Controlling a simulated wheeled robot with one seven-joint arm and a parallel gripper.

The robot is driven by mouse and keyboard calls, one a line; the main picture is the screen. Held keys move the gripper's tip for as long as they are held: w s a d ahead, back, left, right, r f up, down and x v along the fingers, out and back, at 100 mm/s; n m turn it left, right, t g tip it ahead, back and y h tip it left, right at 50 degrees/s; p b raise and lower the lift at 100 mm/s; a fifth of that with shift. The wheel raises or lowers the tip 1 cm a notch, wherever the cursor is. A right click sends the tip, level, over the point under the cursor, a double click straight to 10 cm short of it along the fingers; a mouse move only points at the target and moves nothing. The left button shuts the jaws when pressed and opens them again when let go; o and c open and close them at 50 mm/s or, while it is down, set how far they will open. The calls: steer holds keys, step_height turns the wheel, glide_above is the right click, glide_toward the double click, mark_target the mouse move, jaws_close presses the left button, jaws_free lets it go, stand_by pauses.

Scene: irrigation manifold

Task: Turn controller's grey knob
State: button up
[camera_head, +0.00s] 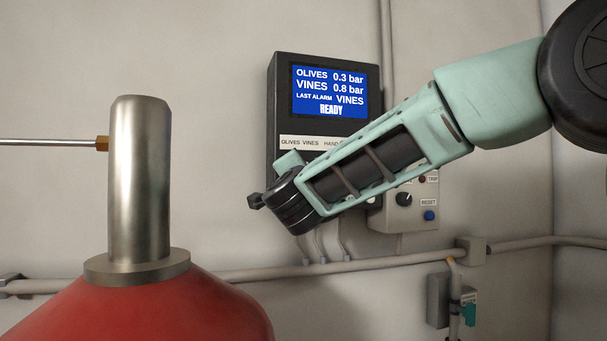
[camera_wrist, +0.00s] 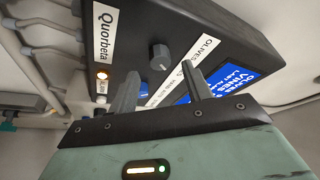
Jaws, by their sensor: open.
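The controller is a dark box with a blue screen (camera_head: 329,92) on the wall; it also fills the upper part of the wrist view (camera_wrist: 215,40). Its grey knob (camera_wrist: 160,57) shows in the wrist view, between the labels "Quorbeta" and "OLIVES". In the head view my arm covers the knob. My gripper (camera_wrist: 162,76) is open in front of the controller's face, with its two fingers apart. In the picture the knob lies between and just beyond the fingertips; I cannot tell the remaining depth. Nothing is between the fingers.
Below the controller a grey box has a black knob (camera_head: 404,199) and a blue reset button (camera_head: 429,216). A red vessel (camera_head: 140,310) with a metal neck stands at front left.

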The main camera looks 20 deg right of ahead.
steer(key=b+v, duration=0.2)
steer(key=v, duration=1.1)
steer(key=shift+s, duration=0.3)
steer(key=shift+a+f, duration=0.1)
